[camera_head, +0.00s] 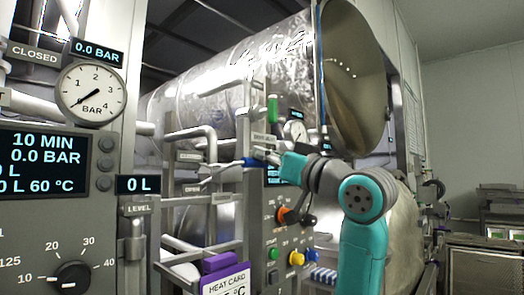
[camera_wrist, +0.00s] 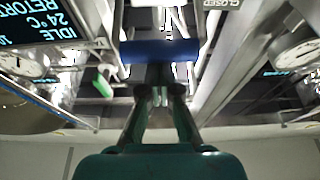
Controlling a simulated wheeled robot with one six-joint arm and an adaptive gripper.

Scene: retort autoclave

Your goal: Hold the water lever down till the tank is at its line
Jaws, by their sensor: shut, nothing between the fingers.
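A blue lever handle (camera_head: 254,163), which I take for the water lever, sticks out near the pipes before the big steel vessel. In the wrist view the blue handle (camera_wrist: 160,50) lies crosswise just beyond my fingertips. My gripper (camera_head: 268,157) is shut and empty, right at the handle; it also shows in the wrist view (camera_wrist: 160,95). I cannot tell whether the fingers touch the handle. The tank level display (camera_head: 138,184) reads 0 L, above a LEVEL label (camera_head: 138,208). The tank's line cannot be made out.
A pressure gauge (camera_head: 91,94) and a dark screen (camera_head: 42,160) stand at left. A green handle (camera_head: 272,108) is above my gripper. An orange-marked switch (camera_head: 284,214) and coloured buttons (camera_head: 296,258) are below. The round vessel door (camera_head: 352,75) hangs open behind my arm.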

